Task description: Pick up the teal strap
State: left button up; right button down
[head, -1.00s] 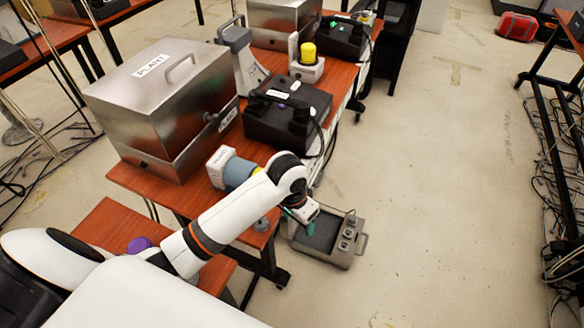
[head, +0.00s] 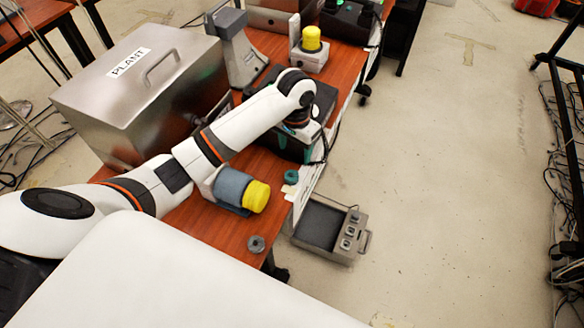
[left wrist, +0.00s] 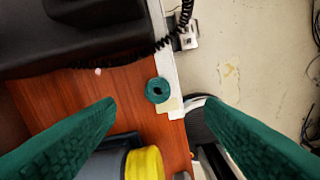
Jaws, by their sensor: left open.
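The teal strap (head: 291,177) is a small coiled ring lying on the red-brown table near its right edge. In the left wrist view the strap (left wrist: 157,90) shows between my two green fingers, beside the pale table edge. My left gripper (head: 308,150) is open and empty, pointing down near the strap and a little beyond it in the head view. The fingers look apart from the strap; their height above it is hard to tell. My right gripper is not in view.
A grey-blue cylinder with a yellow cap (head: 255,197) lies near the strap. A black phone box (left wrist: 75,35) stands close by. A small grey ring (head: 256,244) lies at the near table corner. A grey tray box (head: 324,226) sits beside the table. A metal case (head: 140,85) stands left.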

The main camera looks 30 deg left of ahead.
pick_arm(q)
send_over(292, 175)
jog(key=f, duration=0.4)
jog(key=shift+d, duration=0.35)
jog(key=shift+f, duration=0.35)
jog(key=f, duration=0.3)
jog(key=f+p, duration=0.1)
jog(key=f, duration=0.1)
jog(key=shift+s+a, duration=0.1)
jog(key=shift+a, duration=0.3)
jog(key=shift+f, duration=0.3)
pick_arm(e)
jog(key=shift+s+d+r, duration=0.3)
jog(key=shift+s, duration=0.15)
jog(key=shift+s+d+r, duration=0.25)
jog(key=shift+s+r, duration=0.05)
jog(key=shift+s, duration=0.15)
pick_arm(q)
jog(key=shift+c, duration=0.5)
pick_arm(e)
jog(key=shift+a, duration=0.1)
pick_arm(q)
jog(key=c, duration=1)
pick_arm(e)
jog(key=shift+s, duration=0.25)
pick_arm(q)
jog(key=shift+o, duration=0.2)
jog(key=shift+r, duration=0.1)
